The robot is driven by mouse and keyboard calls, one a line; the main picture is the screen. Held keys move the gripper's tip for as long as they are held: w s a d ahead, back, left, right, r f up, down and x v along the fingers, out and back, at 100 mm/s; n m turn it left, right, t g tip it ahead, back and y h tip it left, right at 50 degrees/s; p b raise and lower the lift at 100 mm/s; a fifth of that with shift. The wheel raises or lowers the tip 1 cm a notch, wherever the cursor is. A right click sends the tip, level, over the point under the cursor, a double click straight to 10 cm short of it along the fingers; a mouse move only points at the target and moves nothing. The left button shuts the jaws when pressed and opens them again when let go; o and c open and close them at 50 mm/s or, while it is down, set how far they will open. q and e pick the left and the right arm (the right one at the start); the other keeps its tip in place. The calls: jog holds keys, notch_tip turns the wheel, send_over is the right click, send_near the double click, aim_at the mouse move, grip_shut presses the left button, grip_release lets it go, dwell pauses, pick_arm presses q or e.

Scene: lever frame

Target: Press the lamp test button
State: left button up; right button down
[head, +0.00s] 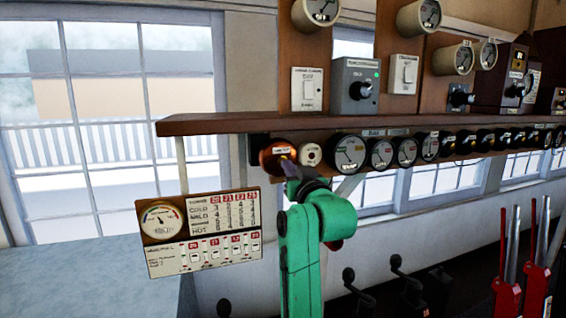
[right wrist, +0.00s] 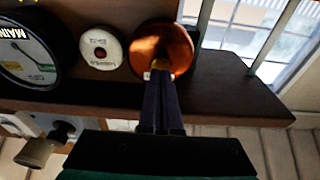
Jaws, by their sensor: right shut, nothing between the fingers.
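A round copper-coloured fitting (head: 272,157) with a small label sits under the left end of the wooden shelf. Beside it on the right is a round white fitting (head: 310,154) with a red centre. Both show in the right wrist view, the copper one (right wrist: 163,42) upper middle and the white one (right wrist: 100,47) to its left. The labels are too small to read, so I cannot tell which is the lamp test button. My right gripper (head: 289,166) is shut and empty. In the right wrist view its tips (right wrist: 160,74) overlap the copper fitting's lower edge; contact is unclear. My left gripper is out of view.
The wooden shelf (head: 350,121) runs above the fittings, with a row of gauges (head: 381,153) to the right. A chart board (head: 204,230) with a dial hangs at lower left. Red-based levers (head: 507,297) stand at lower right. A window (head: 100,110) is behind.

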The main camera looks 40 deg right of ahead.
jog(key=shift+w, duration=0.1)
jog(key=shift+w+d, duration=0.1)
dwell(1.1)
jog(key=v, duration=0.5)
jog(key=shift+r, duration=0.45)
jog(key=shift+f, duration=0.1)
